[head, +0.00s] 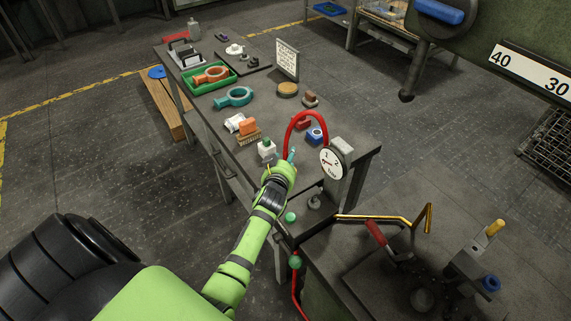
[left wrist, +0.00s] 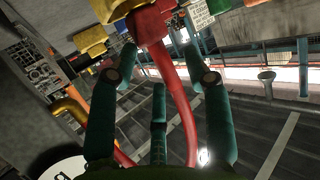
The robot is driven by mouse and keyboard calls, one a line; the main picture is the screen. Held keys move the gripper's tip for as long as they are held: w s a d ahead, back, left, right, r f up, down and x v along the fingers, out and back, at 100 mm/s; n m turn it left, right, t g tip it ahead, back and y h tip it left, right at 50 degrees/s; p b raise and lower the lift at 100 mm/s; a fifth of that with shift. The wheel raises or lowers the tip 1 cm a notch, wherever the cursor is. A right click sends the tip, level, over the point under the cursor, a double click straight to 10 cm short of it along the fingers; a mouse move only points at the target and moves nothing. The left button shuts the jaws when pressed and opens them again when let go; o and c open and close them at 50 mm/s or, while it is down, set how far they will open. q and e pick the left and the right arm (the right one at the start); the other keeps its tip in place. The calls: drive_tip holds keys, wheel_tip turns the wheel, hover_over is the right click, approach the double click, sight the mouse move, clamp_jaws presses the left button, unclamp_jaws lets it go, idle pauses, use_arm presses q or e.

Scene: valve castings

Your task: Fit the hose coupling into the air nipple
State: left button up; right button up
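A red hose (head: 306,114) arches up from beside my left gripper (head: 285,160) and comes down by a round pressure gauge (head: 332,162). In the left wrist view, the fingers of my left gripper (left wrist: 158,55) stand on either side of a red body, which looks like the hose coupling (left wrist: 150,25); the red hose (left wrist: 176,95) runs down from it. Whether the fingers touch it cannot be told. A bent brass-coloured pipe (head: 380,217) runs right of the gauge. I cannot clearly pick out the air nipple. My right gripper is not in view.
A fixture with a yellow-topped post (head: 495,228) stands at lower right.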

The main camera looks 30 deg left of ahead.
use_arm(q)
clamp_jaws()
